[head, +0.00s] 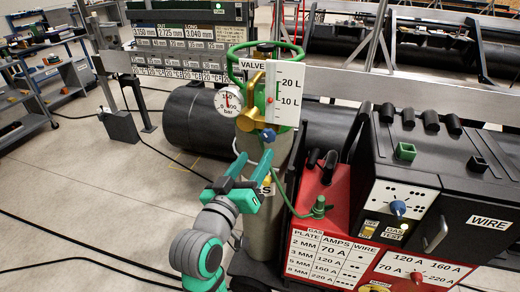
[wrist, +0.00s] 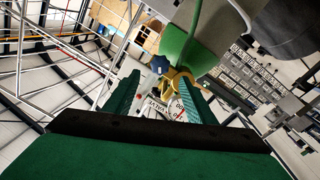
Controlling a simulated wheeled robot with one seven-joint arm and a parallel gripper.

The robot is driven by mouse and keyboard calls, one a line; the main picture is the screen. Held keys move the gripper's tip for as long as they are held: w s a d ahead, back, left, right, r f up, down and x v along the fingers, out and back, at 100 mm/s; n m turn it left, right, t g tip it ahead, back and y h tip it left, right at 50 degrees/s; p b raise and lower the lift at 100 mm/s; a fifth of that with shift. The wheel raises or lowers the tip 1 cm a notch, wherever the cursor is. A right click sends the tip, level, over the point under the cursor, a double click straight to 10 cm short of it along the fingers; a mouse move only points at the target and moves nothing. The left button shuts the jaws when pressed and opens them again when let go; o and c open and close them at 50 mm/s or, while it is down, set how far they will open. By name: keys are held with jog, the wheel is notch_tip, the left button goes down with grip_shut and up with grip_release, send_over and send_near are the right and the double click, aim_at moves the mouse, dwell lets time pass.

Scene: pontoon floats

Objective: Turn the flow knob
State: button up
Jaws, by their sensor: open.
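The blue flow knob (head: 268,136) sits under the white flow scale (head: 286,95), marked 20 L and 10 L, on the brass regulator (head: 247,116) of a green-topped gas cylinder. A red mark shows near 10 L. My teal gripper (head: 252,162) is open and empty, just below the knob and in front of the cylinder (head: 262,215). In the wrist view the blue knob (wrist: 160,64) shows beyond the open fingers (wrist: 161,88), apart from them and near the left fingertip. The brass fitting is beside it.
A round bar gauge (head: 228,101) sticks out left of the regulator. The green valve wheel (head: 264,62) is above. A green hose (head: 283,185) hangs right of the cylinder. The red and black welder (head: 405,150), with another blue knob (head: 397,207), stands right. Open floor lies left.

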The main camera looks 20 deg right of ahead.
jog(key=shift+v, duration=1.1)
jog(key=s+a+f+n+t+y, duration=0.1)
jog(key=s+a+f+n+y, duration=0.2)
jog(key=f, duration=0.6)
jog(key=s+a+f+n+y, duration=0.1)
jog(key=s+a+f+y, duration=0.2)
jog(key=s+f, duration=0.35)
jog(key=s+a+f+n+t+y, duration=0.1)
jog(key=s+a+f+n+y, duration=0.15)
jog(key=f, duration=0.85)
jog(key=s+a+f+m+y, duration=0.1)
jog(key=s+a+f+m, duration=0.1)
jog(key=s, duration=1)
jog(key=s+a+f+m+y, duration=0.1)
jog(key=s+a+f+y, duration=0.1)
jog(key=s, duration=1)
jog(key=shift+f+m+g, duration=0.35)
jog(key=shift+f+g, duration=0.05)
jog(key=shift+f, duration=0.15)
